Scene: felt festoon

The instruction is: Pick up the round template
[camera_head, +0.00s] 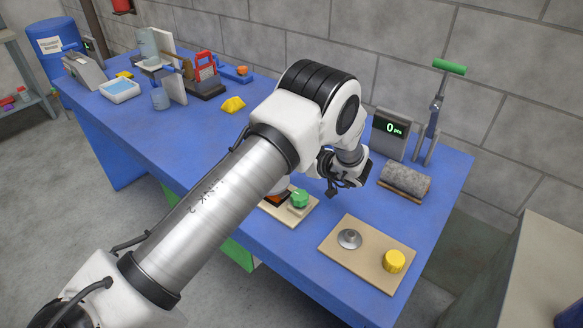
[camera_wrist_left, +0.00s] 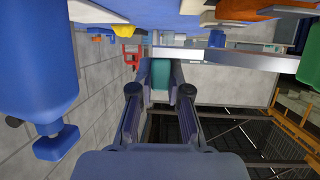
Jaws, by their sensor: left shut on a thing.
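My left gripper (camera_head: 334,186) hangs over the right half of the blue table, behind the boards. In the left wrist view my left gripper (camera_wrist_left: 160,92) is shut on a small teal piece (camera_wrist_left: 160,74) between its pads. The rest of that piece is hidden, so I cannot tell whether it belongs to the round template. A grey round piece (camera_head: 349,239) and a yellow knobbed piece (camera_head: 394,262) sit on a beige board (camera_head: 368,270). A green knobbed piece (camera_head: 299,199) stands on another board, partly hidden by my arm. My right gripper is not in view.
A display reading 0 (camera_head: 389,132), a green-handled press (camera_head: 432,115) and a grey felt roll (camera_head: 405,181) stand at the right back. A white tray (camera_head: 120,90) and a yellow block (camera_head: 232,104) lie farther left. The wall closes off the back.

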